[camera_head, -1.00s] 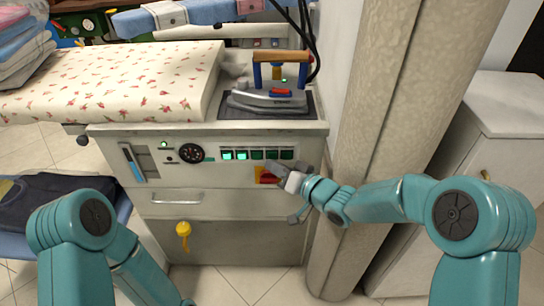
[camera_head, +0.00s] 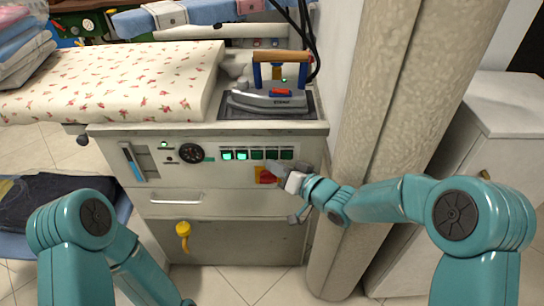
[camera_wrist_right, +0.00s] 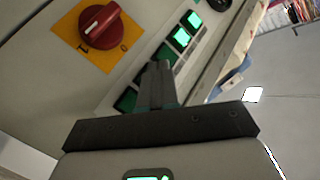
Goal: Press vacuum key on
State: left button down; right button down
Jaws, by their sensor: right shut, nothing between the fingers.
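A row of several green keys (camera_head: 257,154) sits on the pale front panel (camera_head: 222,178) of the pressing table. The two left keys glow brightly and the others are dark. No key label is readable. My right gripper (camera_head: 301,170) is just below the row's right end, its fingers shut and empty. In the right wrist view, the shut fingers (camera_wrist_right: 157,82) overlap the darker keys, with the lit keys (camera_wrist_right: 187,29) beyond; contact cannot be told. Part of my left arm shows, but its gripper is out of view.
A red rotary knob (camera_head: 267,175) on a yellow plate is just below the keys. An iron (camera_head: 270,97) stands on its rest above. A pillar (camera_head: 395,120) rises close on the right. A yellow hook (camera_head: 183,230) hangs below.

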dwell(0.3)
jog(key=shift+w, duration=0.45)
dwell(0.4)
jog(key=shift+s, duration=0.45)
jog(key=shift+s, duration=0.1)
jog(key=s+b, duration=0.2)
jog(key=s, duration=0.3)
jog(key=shift+s, duration=0.4)
